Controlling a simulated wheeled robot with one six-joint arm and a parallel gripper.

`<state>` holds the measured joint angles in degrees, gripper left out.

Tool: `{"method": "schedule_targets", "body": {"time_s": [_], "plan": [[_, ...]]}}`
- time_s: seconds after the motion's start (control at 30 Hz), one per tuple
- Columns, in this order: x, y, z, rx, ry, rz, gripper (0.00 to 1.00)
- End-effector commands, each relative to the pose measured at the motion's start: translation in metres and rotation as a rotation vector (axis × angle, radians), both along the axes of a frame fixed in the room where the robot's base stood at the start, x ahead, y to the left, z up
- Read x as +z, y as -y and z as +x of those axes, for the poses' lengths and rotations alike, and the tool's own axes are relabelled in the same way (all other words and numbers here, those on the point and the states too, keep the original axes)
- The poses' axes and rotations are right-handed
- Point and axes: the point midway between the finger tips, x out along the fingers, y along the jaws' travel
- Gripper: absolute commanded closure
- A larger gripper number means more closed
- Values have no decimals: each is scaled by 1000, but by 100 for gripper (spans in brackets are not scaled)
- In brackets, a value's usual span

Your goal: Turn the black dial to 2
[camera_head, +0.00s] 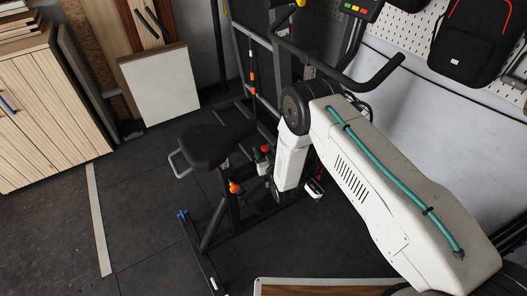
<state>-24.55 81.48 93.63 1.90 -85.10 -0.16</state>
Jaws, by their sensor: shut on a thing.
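The black dial cannot be made out in the head view. My white arm reaches in from the lower right to a dark joint, and a shorter white link points down from there. I cannot make out my gripper's fingers at the lower end of that link, so what they hold does not show. Only a corner of a wooden surface with a pale edge (330,281) shows at the bottom of the picture.
An exercise bike with a black seat (215,146) and dark handlebars (374,83) stands behind my arm. A wooden cabinet (52,115) is at the left. A white panel (156,83) leans by the wall. A black backpack (476,42) hangs upper right. Dark floor is clear lower left.

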Motion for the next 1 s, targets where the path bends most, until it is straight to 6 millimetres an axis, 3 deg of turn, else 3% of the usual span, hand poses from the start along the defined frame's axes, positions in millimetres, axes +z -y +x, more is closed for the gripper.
{"method": "schedule_targets", "body": {"time_s": [0.57,0.6,0.67,1.0], "plan": [[1,0,1,-41,2,0,76],[1,0,1,-41,3,1,47],[1,0,1,-41,2,1,32],[0,2,-2,-41,0,0,32]]}}
